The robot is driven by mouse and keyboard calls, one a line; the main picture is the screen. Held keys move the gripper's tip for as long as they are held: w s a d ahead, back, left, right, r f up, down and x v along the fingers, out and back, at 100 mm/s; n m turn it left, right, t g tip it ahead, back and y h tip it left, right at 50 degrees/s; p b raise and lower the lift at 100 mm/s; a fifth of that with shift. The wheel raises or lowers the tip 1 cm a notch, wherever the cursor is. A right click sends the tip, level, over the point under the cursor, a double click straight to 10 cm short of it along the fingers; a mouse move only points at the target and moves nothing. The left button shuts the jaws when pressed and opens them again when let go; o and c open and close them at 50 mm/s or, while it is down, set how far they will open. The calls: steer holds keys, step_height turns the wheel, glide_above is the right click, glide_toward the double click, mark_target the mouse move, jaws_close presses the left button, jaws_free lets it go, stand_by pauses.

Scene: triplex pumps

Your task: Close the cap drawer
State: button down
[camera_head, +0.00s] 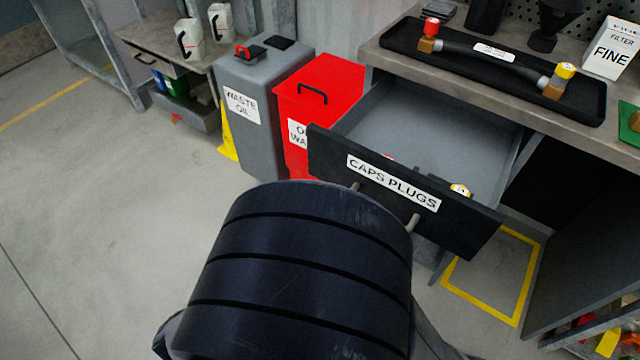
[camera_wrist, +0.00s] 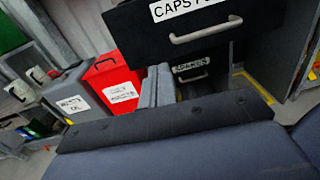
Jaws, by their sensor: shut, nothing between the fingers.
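The cap drawer (camera_head: 325,150), with a black front labelled CAPS PLUGS, is pulled well out from under the bench. A few small caps show inside it, partly hidden by the front. In the wrist view its front (camera_wrist: 150,40) and pale bar handle (camera_wrist: 206,31) fill the upper middle. My gripper (camera_wrist: 158,70) shows there as two grey fingers side by side, shut and empty. In that picture they lie below and left of the handle, by the drawer front's lower edge. Contact cannot be told. In the head view my dark arm hides the gripper.
A second drawer with a handle (camera_wrist: 192,79) is beneath, shut. The red bin (camera_head: 322,85) and grey waste oil bin (camera_head: 262,105) stand left of the drawer. The bench top holds a black tray (camera_head: 400,45) with a hose. Floor at left is clear.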

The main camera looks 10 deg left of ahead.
mark_target(388, 127)
steer(key=a+b+x, duration=0.1)
steer(key=b+x, duration=0.2)
steer(key=x, duration=1)
steer(key=shift+w+a+n+t+b, duration=0.2)
steer(key=shift+w+n+t+b, duration=0.1)
steer(key=shift+w+b, duration=0.05)
steer(key=x, duration=0.8)
steer(key=p+x, duration=0.1)
steer(key=x, duration=0.7)
steer(key=p+x, duration=0.1)
steer(key=x, duration=0.7)
steer(key=shift+w+a+f, duration=0.15)
steer(key=shift+w+f, duration=0.05)
steer(key=shift+w, duration=0.15)
steer(key=shift+w+r+y, duration=0.2)
steer(key=shift+y, duration=0.1)
